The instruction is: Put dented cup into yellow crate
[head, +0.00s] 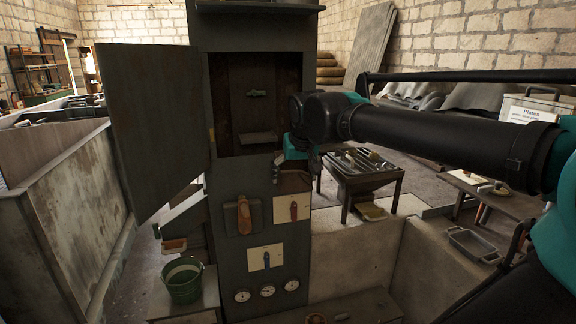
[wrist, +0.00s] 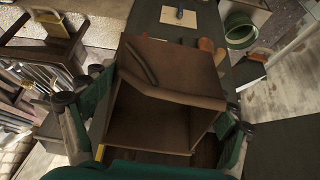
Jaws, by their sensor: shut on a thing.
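The dented cup (wrist: 160,95) is a brown, open, box-like bucket with a bent front lip. It fills the middle of the wrist view, between the teal fingers of my gripper (wrist: 160,118), which is shut on it. In the head view my gripper (head: 300,160) is in front of the dark column, below its open hatch, and the brown cup (head: 295,183) shows partly beneath it. A low yellow thing, probably the yellow crate (head: 370,211), sits under the grated table to the right. A yellow part (wrist: 47,15) also shows at the wrist view's top left. The crate's inside is hidden.
The grated table (head: 364,182) stands right of the column. The open metal door (head: 150,120) juts left. A switch panel (head: 291,208) and gauges are below my gripper. A green bucket (head: 182,281) stands lower left. A grey tray (head: 472,243) lies at right.

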